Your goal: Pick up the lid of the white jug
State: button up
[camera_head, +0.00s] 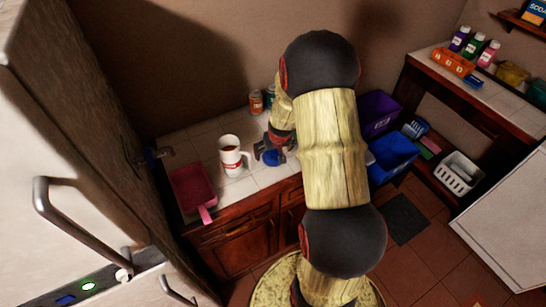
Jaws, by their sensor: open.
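A white jug (230,158) with a red mark and a handle on its right side stands upright on the tiled counter. My gripper (272,152) is just to the right of the jug, low over the counter, pointing down and apart from the jug. It is open. A small blue round thing (272,158) shows at its fingers; I cannot tell if it is a lid or whether the fingers touch it. My arm hides the counter to the right.
A pink dustpan-like tray (195,188) lies left of the jug on the counter (183,147). Two cans (256,102) stand behind my gripper. Purple (378,112) and blue (392,155) bins are right of my arm. A white basket (460,174) sits on a low shelf.

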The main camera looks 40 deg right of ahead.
jog(key=shift+x, duration=0.85)
jog(key=shift+c, duration=0.5)
jog(key=c, duration=0.9)
